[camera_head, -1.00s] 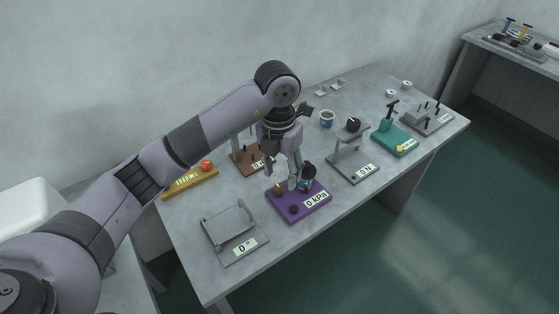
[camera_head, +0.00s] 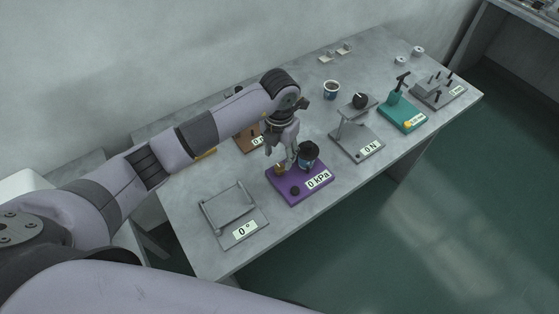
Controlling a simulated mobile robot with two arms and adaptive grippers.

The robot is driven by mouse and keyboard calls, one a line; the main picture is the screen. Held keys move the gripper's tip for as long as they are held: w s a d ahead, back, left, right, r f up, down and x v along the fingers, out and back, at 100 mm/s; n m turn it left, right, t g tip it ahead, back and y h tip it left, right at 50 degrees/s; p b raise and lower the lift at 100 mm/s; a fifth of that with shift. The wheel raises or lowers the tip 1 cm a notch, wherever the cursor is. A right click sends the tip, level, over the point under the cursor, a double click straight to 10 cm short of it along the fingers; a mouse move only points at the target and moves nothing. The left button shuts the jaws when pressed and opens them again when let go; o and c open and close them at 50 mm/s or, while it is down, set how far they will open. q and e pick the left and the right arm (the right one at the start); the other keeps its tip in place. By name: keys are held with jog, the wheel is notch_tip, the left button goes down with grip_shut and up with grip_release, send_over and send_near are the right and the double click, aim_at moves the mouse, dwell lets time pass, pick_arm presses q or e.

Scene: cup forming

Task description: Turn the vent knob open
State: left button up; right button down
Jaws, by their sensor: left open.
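The purple device base (camera_head: 316,190) lies on the table with a label reading 0 kPa. A small round black knob (camera_head: 295,191) sits on its front left. A small brass-coloured part (camera_head: 280,170) stands at its back left, and a dark-topped cup-like part (camera_head: 309,154) stands at its back. I cannot tell which part is the vent knob. My left gripper (camera_head: 284,162) is open and points down over the back left of the base, close to the brass part. Whether it touches that part is unclear. My right gripper is out of view.
A grey hinged device (camera_head: 228,208) reading 0° stands to the left. A grey stand (camera_head: 362,142) reading 0 N and a teal device (camera_head: 402,117) stand to the right. A brown device (camera_head: 246,143) sits behind my left arm. A cup (camera_head: 331,90) stands farther back.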

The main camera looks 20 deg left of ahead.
aim_at(280, 167)
pick_arm(q)
notch_tip(280, 167, down, 4)
jog(key=shift+s+f+p, duration=0.1)
jog(key=shift+f+p, duration=0.05)
jog(key=shift+p, duration=0.2)
jog(key=shift+f, duration=0.7)
jog(key=c, duration=0.6)
grip_shut()
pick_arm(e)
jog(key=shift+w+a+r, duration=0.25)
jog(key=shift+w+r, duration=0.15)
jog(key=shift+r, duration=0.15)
